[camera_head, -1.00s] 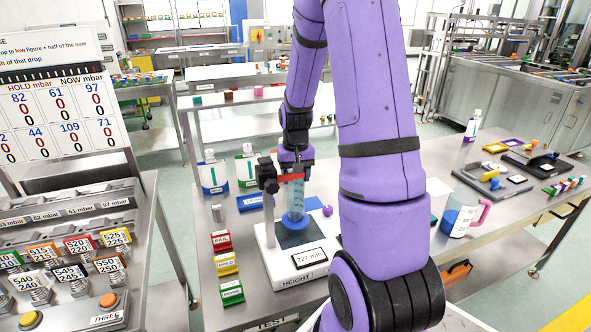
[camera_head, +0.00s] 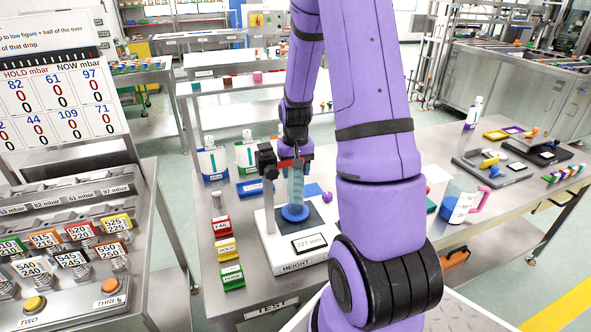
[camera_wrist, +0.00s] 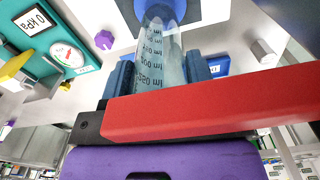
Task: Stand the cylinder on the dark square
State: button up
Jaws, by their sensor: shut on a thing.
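The clear graduated cylinder (camera_head: 297,186) with a round blue base (camera_head: 295,213) is upright over the dark square (camera_head: 316,224) on the white height stand (camera_head: 272,248). My gripper (camera_head: 296,165) is shut on the cylinder's upper part. In the wrist view the cylinder (camera_wrist: 160,52) runs between my gripper's (camera_wrist: 160,76) two blue-grey fingers, with its blue base (camera_wrist: 168,14) at the top edge. The base appears within the dark square's outline; I cannot tell whether it touches the surface. The stand's display reads 227 mm.
Red, yellow and green label blocks (camera_head: 227,250) stand left of the stand. A purple knob (camera_head: 327,197) is just right of the cylinder. A jug with a pink handle (camera_head: 460,200) and grey trays (camera_head: 491,166) are farther right.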

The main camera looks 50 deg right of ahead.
jog(key=shift+f, duration=0.6)
dwell(0.3)
jog(key=o, duration=1.3)
notch_tip(320, 180, up, 11)
jog(key=shift+f, duration=0.1)
jog(key=shift+s, duration=0.1)
